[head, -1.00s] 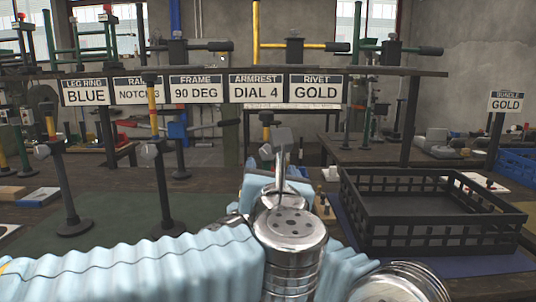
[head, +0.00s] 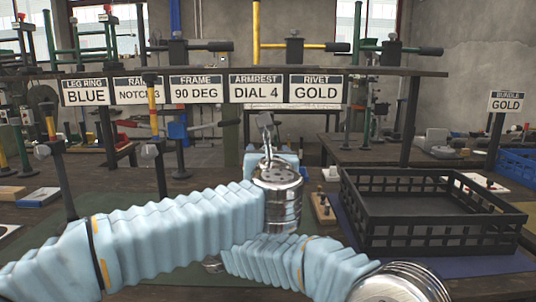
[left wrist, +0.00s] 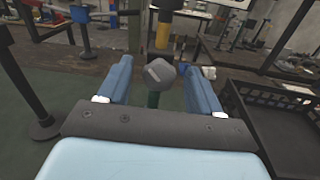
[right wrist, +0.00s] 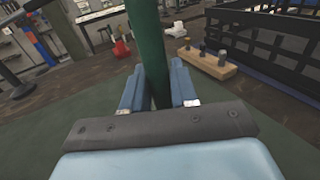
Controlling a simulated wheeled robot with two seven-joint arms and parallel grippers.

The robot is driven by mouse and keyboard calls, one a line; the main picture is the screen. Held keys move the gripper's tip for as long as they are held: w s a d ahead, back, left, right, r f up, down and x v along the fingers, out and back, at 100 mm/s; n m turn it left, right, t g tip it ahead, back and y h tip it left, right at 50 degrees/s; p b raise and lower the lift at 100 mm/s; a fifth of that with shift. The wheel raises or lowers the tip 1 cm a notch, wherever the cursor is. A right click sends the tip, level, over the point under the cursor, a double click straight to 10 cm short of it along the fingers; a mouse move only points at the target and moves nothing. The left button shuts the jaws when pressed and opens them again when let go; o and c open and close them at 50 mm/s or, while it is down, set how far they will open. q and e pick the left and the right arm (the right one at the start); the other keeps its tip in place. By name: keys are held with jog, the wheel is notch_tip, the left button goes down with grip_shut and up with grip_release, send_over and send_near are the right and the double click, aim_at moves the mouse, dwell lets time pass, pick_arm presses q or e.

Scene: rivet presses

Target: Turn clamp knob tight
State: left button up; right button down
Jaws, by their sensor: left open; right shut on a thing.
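In the left wrist view a grey clamp knob (left wrist: 160,73) faces me on a dark collar. A yellow tube (left wrist: 164,30) rises above the collar, and a green post (left wrist: 153,99) shows below it. My left gripper (left wrist: 157,66) is open, with one finger on each side of the knob; I cannot tell whether they touch it. In the right wrist view my right gripper (right wrist: 156,72) is shut on the green post (right wrist: 143,45), which stands upright between its fingers. In the head view my arms hide the knob and both sets of fingertips.
A black crate (head: 435,246) stands on the right of the bench. A wooden block with pegs (right wrist: 207,64) lies near it. More upright stands (head: 60,165) with yellow tubes are at the left. A row of signs (head: 196,89) hangs from a rail behind.

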pick_arm(q)
jog(key=c, duration=1)
jog(key=shift+c, duration=0.2)
jog(key=shift+m, duration=0.3)
jog(key=shift+d+m, duration=0.15)
jog(key=shift+m, duration=3.35)
jog(key=o, duration=1)
